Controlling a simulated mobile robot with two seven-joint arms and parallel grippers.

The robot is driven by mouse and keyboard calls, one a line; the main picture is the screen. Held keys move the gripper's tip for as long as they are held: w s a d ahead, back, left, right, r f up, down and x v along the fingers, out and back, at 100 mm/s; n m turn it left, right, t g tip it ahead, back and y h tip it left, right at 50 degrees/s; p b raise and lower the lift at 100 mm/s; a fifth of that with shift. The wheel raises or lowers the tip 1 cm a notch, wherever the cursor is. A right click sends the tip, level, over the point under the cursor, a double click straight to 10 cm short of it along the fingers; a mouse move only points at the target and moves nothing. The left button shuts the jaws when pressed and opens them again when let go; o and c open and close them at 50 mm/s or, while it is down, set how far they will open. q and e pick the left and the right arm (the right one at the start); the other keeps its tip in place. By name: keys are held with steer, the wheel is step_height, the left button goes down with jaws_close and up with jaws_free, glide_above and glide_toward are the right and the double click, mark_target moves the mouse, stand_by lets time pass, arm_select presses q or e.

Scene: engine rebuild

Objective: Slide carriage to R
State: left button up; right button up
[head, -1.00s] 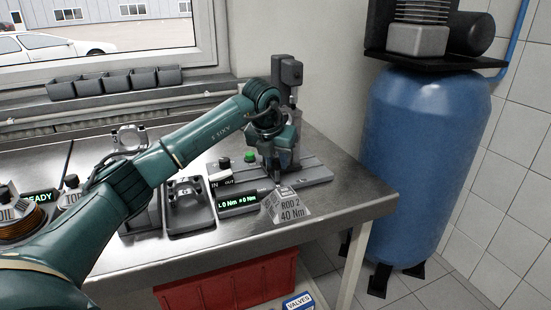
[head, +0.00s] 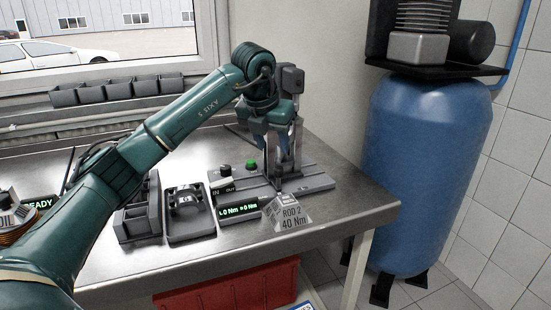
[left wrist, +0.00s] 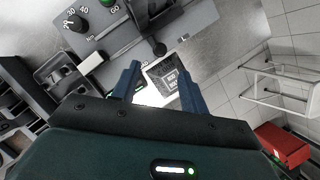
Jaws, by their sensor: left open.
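The torque station (head: 312,184) is a grey base with an upright column (head: 291,82), at the right end of the steel bench. I cannot make out the carriage clearly; a dark upright part with a round black knob (left wrist: 160,48) stands on the base in the left wrist view. My left gripper (head: 279,150) is open in front of the column, fingers pointing down, hiding part of it. In the left wrist view the open fingers (left wrist: 158,90) have nothing between them that I can see held. The knob lies beyond the fingertips. My right gripper is not in view.
A "ROD 2 40 Nm" sign (head: 290,214) stands at the station's front. A green button (head: 252,164), IN/OUT switch and readout (head: 237,209) are left of it. Grey holders (head: 190,216) stand further left. A blue tank (head: 425,170) stands beyond the bench's right edge.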

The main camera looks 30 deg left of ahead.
arm_select(q)
steer(key=shift+v, duration=2.15)
